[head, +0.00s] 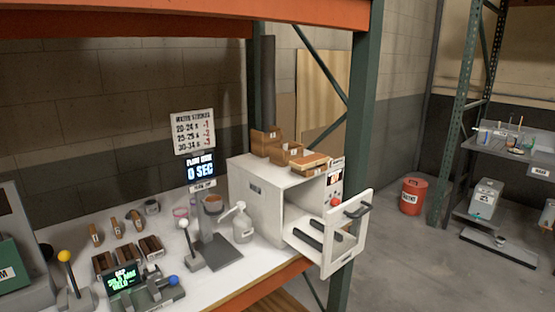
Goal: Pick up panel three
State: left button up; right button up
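I cannot read any label that marks out panel three. Several small brown upright pieces with pale tags (115,228) stand in a row on the white bench (240,272). In front of them are dark brown slotted wooden blocks (127,256). Wooden bins with small labels (266,141) and a flat stack of light wooden pieces (308,162) sit on top of a white box oven (262,200). Neither of my grippers is in view.
The oven's door (346,234) stands pulled out past the bench edge with dark rails inside. A pump bottle (242,225), a flow cup stand (214,245) and a green-screen device (126,282) crowd the bench. A red drum (411,196) stands on open floor.

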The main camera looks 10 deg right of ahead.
aim_at(303, 163)
jog(key=i+l+u, duration=0.15)
jog(key=l+u, duration=0.15)
jog(key=l, duration=0.95)
jog(key=l+u, duration=0.35)
jog(key=l, duration=0.9)
